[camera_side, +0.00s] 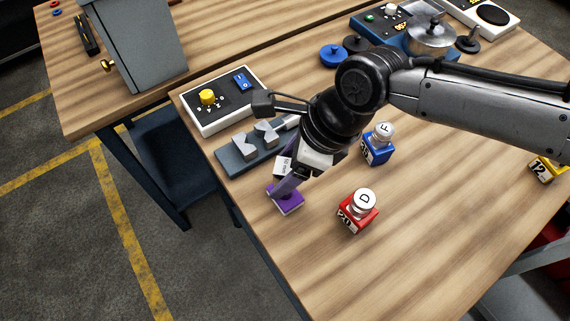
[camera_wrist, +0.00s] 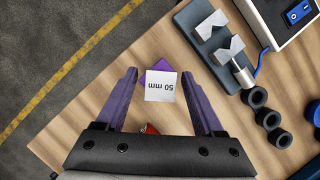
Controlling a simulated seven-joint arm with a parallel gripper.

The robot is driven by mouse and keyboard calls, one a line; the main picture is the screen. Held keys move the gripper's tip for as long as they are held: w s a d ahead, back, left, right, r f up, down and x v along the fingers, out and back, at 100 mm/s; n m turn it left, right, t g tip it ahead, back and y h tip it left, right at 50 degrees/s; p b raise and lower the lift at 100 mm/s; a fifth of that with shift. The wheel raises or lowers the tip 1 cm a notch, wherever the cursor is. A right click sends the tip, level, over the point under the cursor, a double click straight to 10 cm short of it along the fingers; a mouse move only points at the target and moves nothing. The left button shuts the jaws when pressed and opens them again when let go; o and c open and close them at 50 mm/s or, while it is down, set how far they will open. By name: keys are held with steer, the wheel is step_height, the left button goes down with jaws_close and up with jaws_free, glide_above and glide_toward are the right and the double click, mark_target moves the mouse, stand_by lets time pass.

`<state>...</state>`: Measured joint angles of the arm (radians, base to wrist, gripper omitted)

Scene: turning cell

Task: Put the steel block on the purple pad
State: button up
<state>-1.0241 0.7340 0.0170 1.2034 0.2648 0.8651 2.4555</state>
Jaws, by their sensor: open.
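The steel block (camera_wrist: 161,88), pale and marked "50 mm" on top, lies between my open fingers in the wrist view, with gaps on both sides. In the side view its pale marked face (camera_side: 283,165) shows partly behind a finger. The purple pad (camera_side: 287,207) lies on the table near its left edge; a corner of the pad (camera_wrist: 154,71) shows past the block in the wrist view. The block is over the pad, but a finger hides whether it touches it. My gripper (camera_wrist: 160,76) is open and points down at the pad; it also shows in the side view (camera_side: 285,186).
A grey V-block fixture (camera_side: 235,158) and a control box (camera_side: 222,112) with a yellow knob stand close behind the pad. Red (camera_side: 357,219) and blue (camera_side: 378,151) blocks with knobs stand to the right. Clear wood lies in front.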

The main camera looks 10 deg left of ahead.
steer(key=v, duration=1.2)
steer(key=shift+d+r, duration=0.1)
steer(key=shift+r, duration=0.05)
steer(key=w+d+r+n+t, duration=0.1)
steer(key=d+r+n, duration=0.15)
steer(key=d, duration=0.75)
steer(key=w+d+r+n+t+h, duration=0.1)
steer(key=w+d+r+n, duration=0.15)
steer(key=d, duration=0.65)
steer(key=w+d+r+n+t, duration=0.1)
steer(key=d+r+n, duration=0.15)
steer(key=d, duration=0.75)
steer(key=s+d+f+n+t+h, duration=0.1)
steer(key=s+d+f+n, duration=0.3)
steer(key=s+d, duration=0.4)
steer(key=s+d+f+n+t+h, duration=0.1)
steer(key=s+d+f+n, duration=0.3)
steer(key=d, duration=0.9)
steer(key=s+n+h, duration=0.1)
steer(key=s+n, duration=0.1)
steer(key=s, duration=0.2)
steer(key=shift+s+d+f+t, duration=0.2)
steer(key=shift+s+d+t, duration=0.1)
steer(key=shift+s+d, duration=0.1)
steer(key=shift+n, duration=0.25)
